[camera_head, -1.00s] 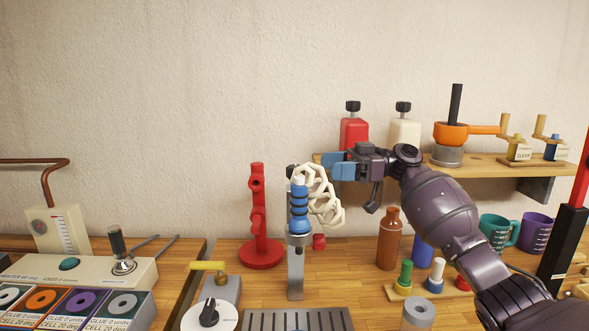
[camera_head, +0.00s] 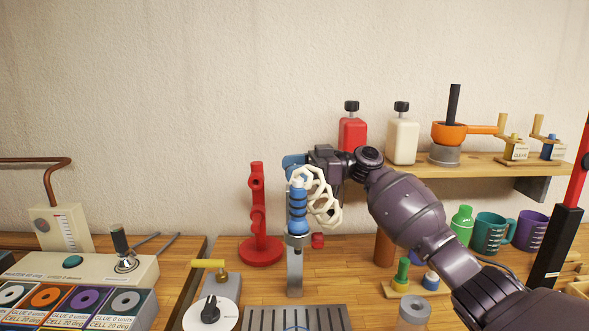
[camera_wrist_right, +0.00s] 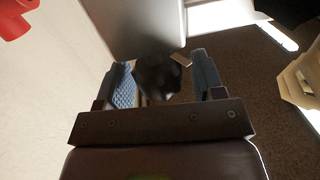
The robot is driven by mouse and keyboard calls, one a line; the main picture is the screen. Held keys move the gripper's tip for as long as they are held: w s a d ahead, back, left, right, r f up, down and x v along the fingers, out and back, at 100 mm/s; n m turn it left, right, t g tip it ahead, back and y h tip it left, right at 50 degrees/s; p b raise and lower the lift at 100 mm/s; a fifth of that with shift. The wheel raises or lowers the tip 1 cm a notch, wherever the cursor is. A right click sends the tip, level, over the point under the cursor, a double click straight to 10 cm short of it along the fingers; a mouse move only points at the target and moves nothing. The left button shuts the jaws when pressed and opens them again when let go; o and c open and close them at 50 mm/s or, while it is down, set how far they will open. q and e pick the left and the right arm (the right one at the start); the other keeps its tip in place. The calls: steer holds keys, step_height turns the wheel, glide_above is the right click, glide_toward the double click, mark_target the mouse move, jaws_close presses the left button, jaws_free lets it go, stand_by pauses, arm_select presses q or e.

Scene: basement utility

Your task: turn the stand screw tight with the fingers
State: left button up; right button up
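The stand (camera_head: 295,272) is a grey metal post on the bench. It carries a blue ribbed tool (camera_head: 298,206) with a cream coiled hose (camera_head: 326,199). My right gripper (camera_head: 294,161) has blue fingertips and is at the top of the stand, partly hidden by the hose. In the right wrist view its two fingers (camera_wrist_right: 164,80) are apart. A dark, faceted knob (camera_wrist_right: 157,77), which looks like the stand screw, shows between them against a grey plate. I cannot tell whether the fingers touch it. My left gripper is out of view.
A red holder (camera_head: 258,215) stands just left of the stand, and a small red knob (camera_head: 318,241) is at its right. A wooden shelf (camera_head: 470,167) with bottles is at the right. A slotted grey tray (camera_head: 268,319) lies in front.

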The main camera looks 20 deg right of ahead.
steer(key=c, duration=0.8)
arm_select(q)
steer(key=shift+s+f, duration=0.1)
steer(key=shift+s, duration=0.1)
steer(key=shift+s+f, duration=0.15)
arm_select(e)
steer(key=shift+m+t, duration=0.3)
steer(key=shift+t, duration=0.1)
